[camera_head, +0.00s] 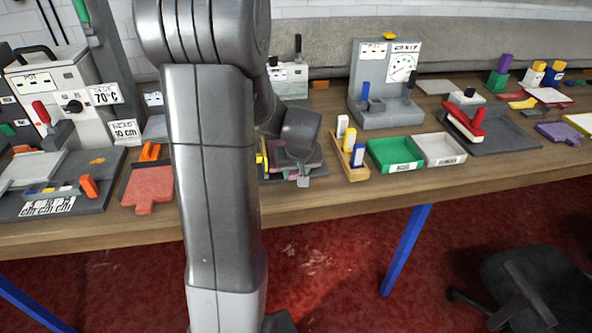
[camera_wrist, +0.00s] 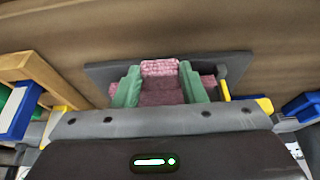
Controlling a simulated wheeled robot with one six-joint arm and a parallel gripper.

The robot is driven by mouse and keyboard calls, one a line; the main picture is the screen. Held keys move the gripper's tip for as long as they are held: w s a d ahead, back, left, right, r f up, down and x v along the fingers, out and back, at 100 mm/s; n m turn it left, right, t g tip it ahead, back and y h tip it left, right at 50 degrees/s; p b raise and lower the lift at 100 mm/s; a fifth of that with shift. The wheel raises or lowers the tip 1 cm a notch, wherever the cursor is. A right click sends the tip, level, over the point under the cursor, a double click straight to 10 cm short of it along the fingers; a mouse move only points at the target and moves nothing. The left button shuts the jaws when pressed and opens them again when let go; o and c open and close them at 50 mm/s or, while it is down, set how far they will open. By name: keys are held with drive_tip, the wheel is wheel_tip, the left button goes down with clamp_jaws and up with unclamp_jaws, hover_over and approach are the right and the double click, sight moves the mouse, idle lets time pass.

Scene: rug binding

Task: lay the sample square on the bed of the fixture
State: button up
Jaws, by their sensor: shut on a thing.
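In the wrist view, a mottled pink sample square (camera_wrist: 160,92) sits between the green fingers of my gripper (camera_wrist: 161,88), which is shut on it. Pink also shows beyond the fingers and to their sides, so I cannot tell whether there is more than one piece. A dark grey plate (camera_wrist: 101,77) lies under it on the wooden bench; I cannot tell whether the square touches the plate. In the head view my gripper (camera_head: 296,168) is low over the plate near the bench's front edge, and my arm hides much of this spot. Which thing is the fixture is not certain.
Right of my gripper stand a wooden rack (camera_head: 352,168) with upright blocks, a green tray (camera_head: 395,155) and a white tray (camera_head: 440,149). A grey stand with a dial (camera_head: 385,95) is behind them. A red-handled device (camera_head: 466,122) is farther right.

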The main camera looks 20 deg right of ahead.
drive_tip(key=shift+f+b, duration=0.55)
drive_tip(key=o, duration=1.1)
drive_tip(key=shift+r, duration=0.15)
